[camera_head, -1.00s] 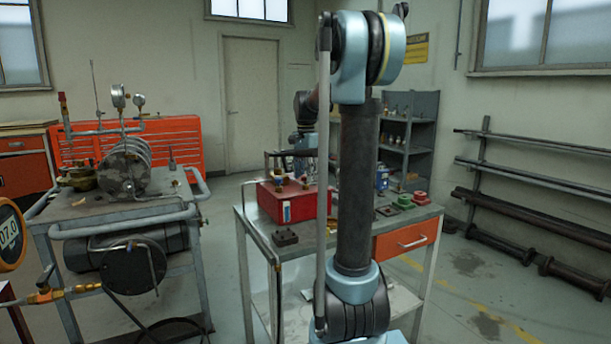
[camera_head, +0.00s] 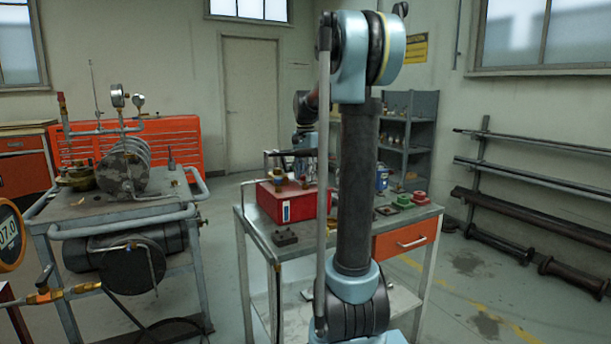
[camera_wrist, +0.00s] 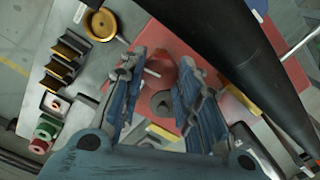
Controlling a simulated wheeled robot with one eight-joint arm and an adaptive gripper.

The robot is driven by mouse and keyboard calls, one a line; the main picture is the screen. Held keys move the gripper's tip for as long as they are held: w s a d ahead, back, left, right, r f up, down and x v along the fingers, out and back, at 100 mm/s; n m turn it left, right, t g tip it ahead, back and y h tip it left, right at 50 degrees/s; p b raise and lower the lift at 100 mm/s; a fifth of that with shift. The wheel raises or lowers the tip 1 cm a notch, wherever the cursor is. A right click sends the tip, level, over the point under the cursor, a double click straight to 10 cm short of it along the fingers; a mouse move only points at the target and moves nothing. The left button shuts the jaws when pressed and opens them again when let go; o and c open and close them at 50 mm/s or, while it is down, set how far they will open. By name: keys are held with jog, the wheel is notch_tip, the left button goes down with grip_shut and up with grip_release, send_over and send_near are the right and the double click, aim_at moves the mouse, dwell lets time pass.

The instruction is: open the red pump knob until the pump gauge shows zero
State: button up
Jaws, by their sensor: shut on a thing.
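The red pump box (camera_head: 287,203) stands on the metal cart, partly hidden by my arm. My gripper (camera_head: 303,150) is above it in the head view, small and mostly hidden. In the wrist view my gripper (camera_wrist: 160,95) has its two blue-grey fingers on either side of a red knob-like part (camera_wrist: 188,72), above the red surface. It is shut on this part, though the contact is hard to see.
A thick black bar (camera_wrist: 240,60) runs close beside the fingers in the wrist view. A red ring and a green ring (camera_wrist: 42,132) lie on the cart top (camera_head: 345,228). Another cart (camera_head: 130,208) with machinery stands left, with floor space between the carts.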

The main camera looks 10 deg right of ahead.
jog(key=n, duration=0.4)
jog(key=shift+w+a+n, duration=0.1)
jog(key=shift+n, duration=0.2)
jog(key=n, duration=0.9)
jog(key=shift+n, duration=1.6)
jog(key=o, duration=1.1)
